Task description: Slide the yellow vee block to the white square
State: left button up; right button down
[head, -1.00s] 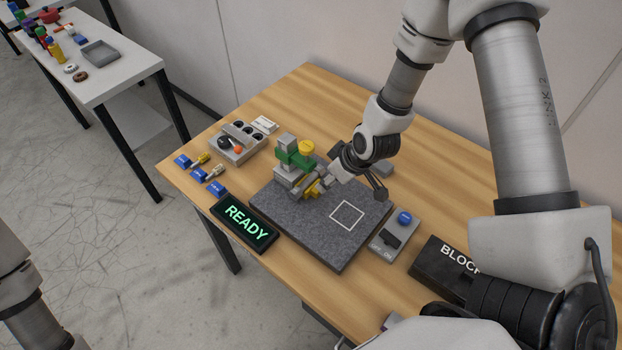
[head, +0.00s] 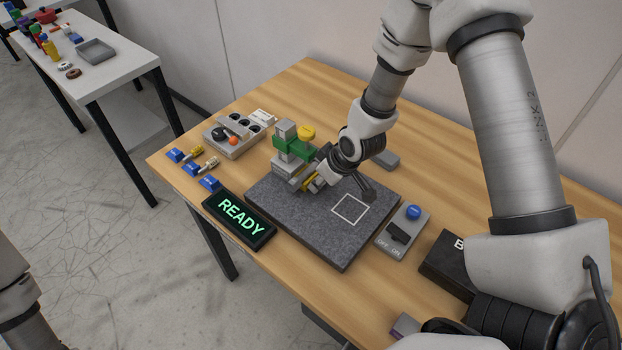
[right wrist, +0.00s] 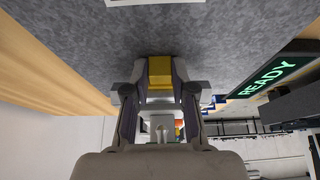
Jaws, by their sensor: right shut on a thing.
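The yellow vee block (head: 312,185) sits on the dark granite plate (head: 300,226), near its far left part, mostly hidden by my right gripper in the head view. In the right wrist view, the yellow block (right wrist: 160,72) is between the two fingers of my right gripper (right wrist: 159,78), which is shut on it. The white square (head: 350,208) is an outline on the granite, to the right of the block. Its edge shows at the top of the right wrist view. My left gripper is out of view; only part of my left arm shows.
A green and grey stand with a yellow knob (head: 306,133) stands at the plate's far corner, close to the gripper. A READY display (head: 239,219) lies along the left edge. A switch box (head: 403,232) is at the right. The granite between block and square looks clear.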

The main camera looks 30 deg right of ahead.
aim_at(360, 215)
jog(key=shift+r, duration=0.1)
jog(key=shift+s+d+p, duration=0.15)
jog(key=shift+s+p, duration=0.15)
jog(key=shift+p, duration=0.05)
jog(key=shift+s+d+p, duration=0.3)
jog(key=shift+s+p, duration=0.05)
jog(key=shift+s, duration=0.45)
jog(key=shift+s+d+p, duration=0.45)
jog(key=shift+s+p, duration=0.55)
jog(key=shift+s, duration=0.15)
jog(key=shift+s+d+p, duration=0.45)
jog(key=shift+s+p, duration=0.55)
jog(key=shift+s, duration=0.1)
jog(key=shift+s+d+p, duration=0.45)
jog(key=shift+s+p, duration=0.55)
jog(key=shift+s, duration=0.15)
jog(key=shift+s+d+p, duration=0.25)
jog(key=shift+s+p, duration=0.3)
jog(key=shift+s, duration=0.1)
jog(key=shift+s+d+p, duration=0.25)
jog(key=shift+s+p, duration=0.25)
jog(key=shift+s, duration=0.1)
jog(key=shift+s+d, duration=0.15)
jog(key=shift+s, duration=0.05)
jog(key=shift+s+p, duration=0.15)
jog(key=shift+p, duration=0.2)
